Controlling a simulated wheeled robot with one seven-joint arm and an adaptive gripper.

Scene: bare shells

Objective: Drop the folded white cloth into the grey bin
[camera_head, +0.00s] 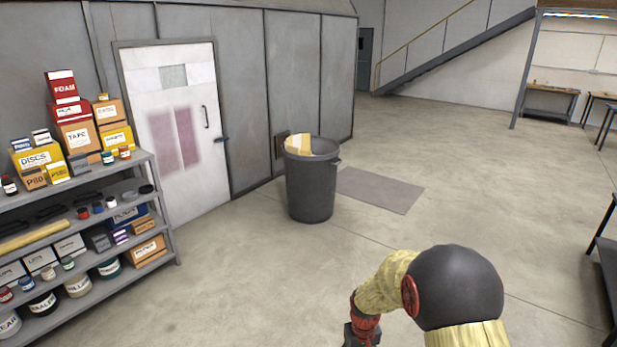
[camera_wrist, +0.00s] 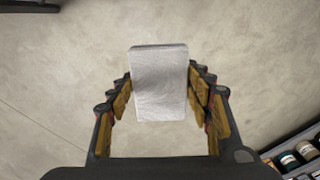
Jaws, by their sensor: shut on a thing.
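The folded white cloth (camera_wrist: 160,90) is a pale rectangular block between the fingers of my gripper (camera_wrist: 160,95) in the wrist view. My gripper is shut on it and holds it above the concrete floor. In the head view my arm is at the lower right, and the gripper's end and the cloth are out of sight past the bottom edge. The grey bin (camera_head: 311,190) stands upright on the floor near the middle, beyond my arm and apart from it. Yellowish sheets or card (camera_head: 309,146) show at its open top.
A grey shelf unit (camera_head: 160,205) with boxes and cans stands at the left. A white door (camera_head: 178,130) is behind it. A flat grey mat (camera_head: 378,190) lies right of the bin. A dark table (camera_head: 608,260) is at the right edge. The floor between my arm and the bin is clear.

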